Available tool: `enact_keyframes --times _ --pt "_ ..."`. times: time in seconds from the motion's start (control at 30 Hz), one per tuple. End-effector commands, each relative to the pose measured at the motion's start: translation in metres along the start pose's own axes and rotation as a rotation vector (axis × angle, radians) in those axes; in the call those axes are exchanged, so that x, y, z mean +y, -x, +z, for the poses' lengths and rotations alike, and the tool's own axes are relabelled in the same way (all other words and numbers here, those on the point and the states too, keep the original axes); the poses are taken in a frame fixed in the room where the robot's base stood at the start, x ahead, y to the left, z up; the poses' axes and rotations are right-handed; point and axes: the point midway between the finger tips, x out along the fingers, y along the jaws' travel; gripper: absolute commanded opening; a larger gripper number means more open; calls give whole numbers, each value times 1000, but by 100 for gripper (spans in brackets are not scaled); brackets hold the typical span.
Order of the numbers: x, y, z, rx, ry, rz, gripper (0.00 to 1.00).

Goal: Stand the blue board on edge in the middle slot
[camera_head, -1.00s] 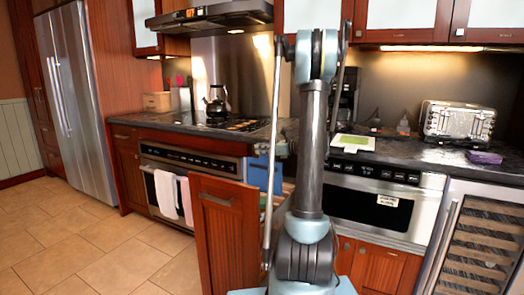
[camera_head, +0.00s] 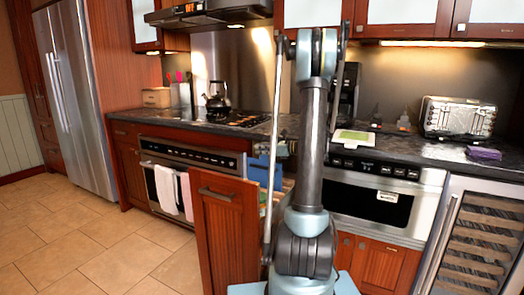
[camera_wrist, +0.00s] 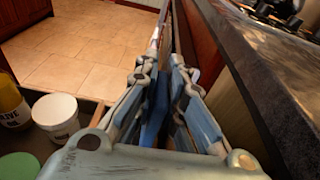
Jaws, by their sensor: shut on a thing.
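The blue board (camera_head: 264,171) is upright above the pulled-out drawer (camera_head: 226,228), behind the drawer's wooden front. It also shows in the wrist view (camera_wrist: 155,112), on edge between the fingers. My gripper (camera_wrist: 163,78) is shut on it, with one finger on each side. In the head view my gripper is largely hidden behind my arm. The middle slot cannot be made out, and the board's lower edge is hidden, so I cannot tell whether it touches the drawer floor.
The countertop edge (camera_wrist: 262,75) runs close along the right of my gripper. A white tub (camera_wrist: 58,118), a yellow-capped bottle (camera_wrist: 10,100) and a green round item (camera_wrist: 18,166) stand at the left. An oven (camera_head: 195,165) with towels is beside the drawer. Open tiled floor lies left.

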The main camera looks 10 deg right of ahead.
Motion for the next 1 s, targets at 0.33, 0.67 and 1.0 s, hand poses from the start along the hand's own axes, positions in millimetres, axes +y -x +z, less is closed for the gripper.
enact_keyframes --times 0.33,0.67,1.0 --pt "0 0 0 -1 0 0 0" --pt "0 0 0 0 0 0 33" --pt "0 0 0 0 0 0 57"
